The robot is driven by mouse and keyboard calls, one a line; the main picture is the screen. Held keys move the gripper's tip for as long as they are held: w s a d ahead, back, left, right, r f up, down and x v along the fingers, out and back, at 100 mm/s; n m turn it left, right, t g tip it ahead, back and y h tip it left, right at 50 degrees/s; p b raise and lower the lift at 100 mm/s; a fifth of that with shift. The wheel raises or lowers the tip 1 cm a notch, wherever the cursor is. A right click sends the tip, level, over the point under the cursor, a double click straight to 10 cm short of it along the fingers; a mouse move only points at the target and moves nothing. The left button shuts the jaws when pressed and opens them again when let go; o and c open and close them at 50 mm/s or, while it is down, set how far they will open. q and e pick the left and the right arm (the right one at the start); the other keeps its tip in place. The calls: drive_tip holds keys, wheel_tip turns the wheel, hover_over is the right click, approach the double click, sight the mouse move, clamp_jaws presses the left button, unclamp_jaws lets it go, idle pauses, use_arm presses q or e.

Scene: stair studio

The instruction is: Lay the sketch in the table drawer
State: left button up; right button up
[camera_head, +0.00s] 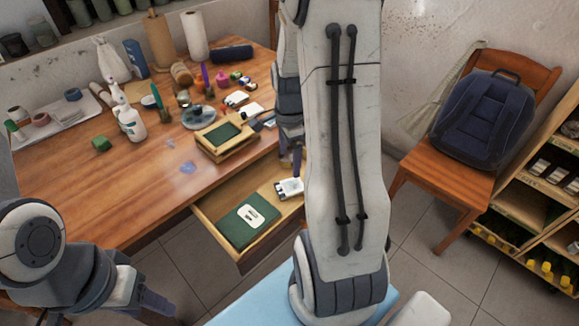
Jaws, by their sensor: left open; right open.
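The table drawer (270,236) is pulled out below the front edge of the wooden table (130,195). A dark green flat book or folder (231,229) with a white label lies in its front left part. A small white item with dark marks (289,187) lies further back in the drawer. I cannot tell any thing clearly as the sketch. My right gripper (291,158) is open, pointing down over the back of the drawer, and partly hidden by my own arm. My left gripper (153,304) is open and low at the lower left, away from the drawer.
A wooden box with a green inside (221,136) stands near the table edge above the drawer. Bottles, jars, paint items and a white tray (62,119) crowd the table's back. Its front left is mostly clear. A chair with a backpack (485,118) and a shelf (540,190) stand right.

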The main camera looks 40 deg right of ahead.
drive_tip(key=s+a+r+n, duration=0.2)
drive_tip(key=a+r+n, duration=0.2)
drive_tip(key=a+n, duration=0.45)
drive_tip(key=s+a+r+n, duration=0.1)
drive_tip(key=a+r+n, duration=0.35)
drive_tip(key=a, duration=0.75)
drive_tip(key=s+a+n+y, duration=0.1)
drive_tip(key=s+a+n, duration=0.9)
drive_tip(key=s+n, duration=0.3)
drive_tip(key=n, duration=0.3)
drive_tip(key=shift+s+a+r, duration=0.15)
drive_tip(key=shift+a+r, duration=0.05)
drive_tip(key=shift+r, duration=0.2)
drive_tip(key=shift+r, duration=0.1)
